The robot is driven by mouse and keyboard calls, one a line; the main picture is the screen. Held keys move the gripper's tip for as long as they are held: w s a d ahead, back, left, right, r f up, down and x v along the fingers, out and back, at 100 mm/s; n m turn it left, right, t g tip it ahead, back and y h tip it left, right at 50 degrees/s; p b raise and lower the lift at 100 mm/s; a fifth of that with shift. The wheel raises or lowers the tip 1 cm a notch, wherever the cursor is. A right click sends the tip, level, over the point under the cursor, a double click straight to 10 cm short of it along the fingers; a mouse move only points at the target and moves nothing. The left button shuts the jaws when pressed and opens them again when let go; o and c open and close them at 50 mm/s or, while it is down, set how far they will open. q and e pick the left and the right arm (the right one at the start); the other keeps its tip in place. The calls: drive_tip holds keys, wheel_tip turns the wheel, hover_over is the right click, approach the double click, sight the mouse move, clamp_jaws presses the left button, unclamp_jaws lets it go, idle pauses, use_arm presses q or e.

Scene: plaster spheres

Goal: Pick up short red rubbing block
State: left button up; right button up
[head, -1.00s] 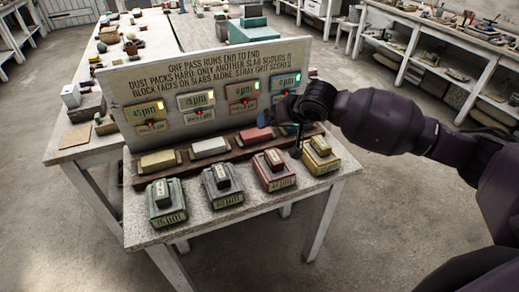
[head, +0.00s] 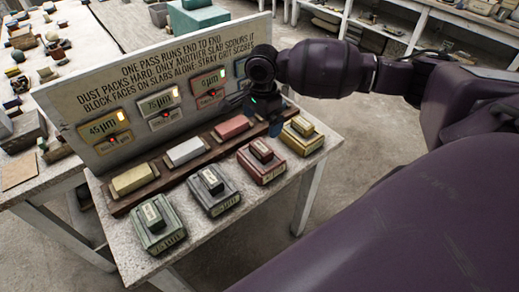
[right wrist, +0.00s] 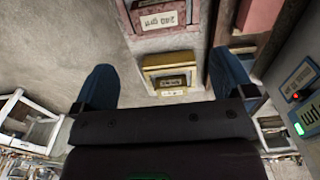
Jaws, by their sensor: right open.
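In the head view a short red block (head: 262,150) with a pale label sits on a red slab (head: 262,170) in the front row. A longer plain red block (head: 232,127) lies on the dark rack behind it. My right gripper (head: 275,124) is open above the right end of the rack, to the right of both red blocks and apart from them. In the right wrist view, its fingers (right wrist: 162,85) are spread with the yellow slab and block (right wrist: 170,75) in view between them. The red slab (right wrist: 163,15) shows at the top, the rack's red block (right wrist: 262,14) at top right. My left gripper is not in view.
Green (head: 158,225), grey (head: 212,190) and yellow (head: 301,137) slabs share the front row, each with a small block on top. The dark rack (head: 160,185) also holds yellow and white blocks. An upright sign panel (head: 150,75) with lit displays stands behind.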

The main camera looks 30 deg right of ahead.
sight(261, 146)
drive_tip(key=shift+w+a+f, duration=0.2)
drive_tip(key=shift+f, duration=0.35)
wheel_tip(261, 146, down, 4)
drive_tip(key=shift+f, duration=0.2)
drive_tip(key=shift+s+f, duration=0.15)
drive_tip(key=shift+f, duration=1.2)
drive_tip(key=shift+s+f, duration=0.1)
drive_tip(key=shift+f, duration=1.25)
drive_tip(key=c, duration=1)
drive_tip(key=shift+o, duration=0.2)
drive_tip(key=shift+r, duration=0.15)
wheel_tip(261, 146, up, 20)
